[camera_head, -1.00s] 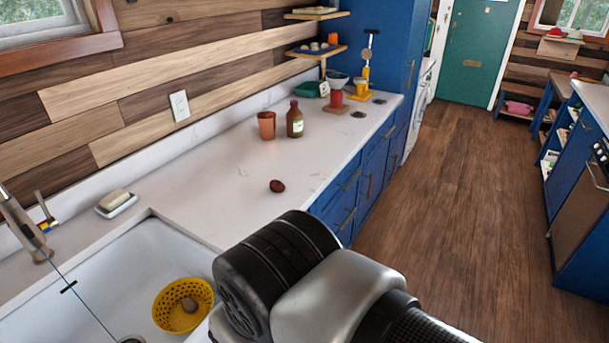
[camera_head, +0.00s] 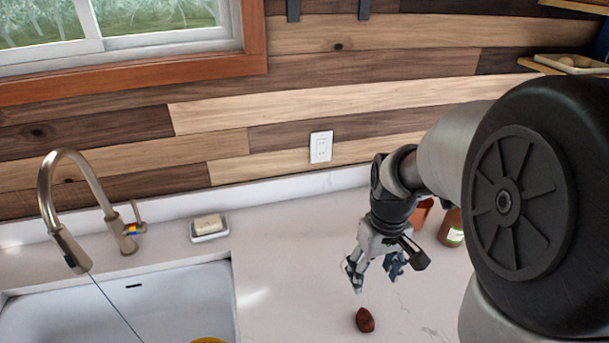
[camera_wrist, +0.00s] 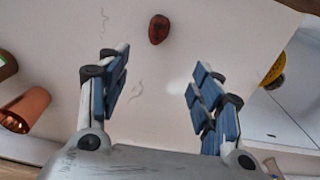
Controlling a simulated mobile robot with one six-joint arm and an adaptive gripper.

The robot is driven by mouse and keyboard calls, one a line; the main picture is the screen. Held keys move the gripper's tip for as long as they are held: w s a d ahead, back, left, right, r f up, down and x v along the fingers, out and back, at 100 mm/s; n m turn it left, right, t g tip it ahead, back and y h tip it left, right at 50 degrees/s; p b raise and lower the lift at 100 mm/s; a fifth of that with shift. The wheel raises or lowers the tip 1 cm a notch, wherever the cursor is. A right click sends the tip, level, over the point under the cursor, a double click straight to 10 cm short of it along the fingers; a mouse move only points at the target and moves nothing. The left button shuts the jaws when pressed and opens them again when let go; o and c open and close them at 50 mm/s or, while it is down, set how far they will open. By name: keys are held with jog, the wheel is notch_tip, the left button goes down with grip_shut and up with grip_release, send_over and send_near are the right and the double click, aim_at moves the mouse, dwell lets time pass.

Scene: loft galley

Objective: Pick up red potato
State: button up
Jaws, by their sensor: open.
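The red potato (camera_head: 365,320) lies on the white counter, small and dark red. In the wrist view the potato (camera_wrist: 158,29) is near the top, ahead of the fingers and a little left of the middle of the gap between them. My gripper (camera_head: 374,279) is above the counter, just behind the potato in the head view, and apart from it. The wrist view shows my gripper (camera_wrist: 160,92) open and empty, with blue finger pads spread wide.
A copper cup (camera_wrist: 26,108) and a brown bottle (camera_head: 452,228) stand to the right behind my arm. The sink (camera_head: 180,297) with a yellow colander (camera_wrist: 275,72) is at the left. A soap dish (camera_head: 209,235) sits by the faucet (camera_head: 70,205). The counter around the potato is clear.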

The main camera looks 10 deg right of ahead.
jog(key=b, duration=0.4)
send_near(366, 316)
jog(key=f, duration=0.3)
jog(key=w+f, duration=0.1)
jog(key=f, duration=0.1)
jog(key=shift+d+f, duration=0.15)
jog(key=shift+f, duration=0.1)
jog(key=f+b, duration=0.1)
jog(key=f, duration=0.1)
jog(key=s+f+b, duration=0.1)
jog(key=f, duration=0.1)
jog(key=shift+f, duration=0.15)
jog(key=shift+w+f, duration=0.15)
jog(key=shift+f, duration=0.25)
jog(key=shift+r, duration=0.1)
jog(key=shift+c, duration=0.2)
jog(key=c, duration=1.1)
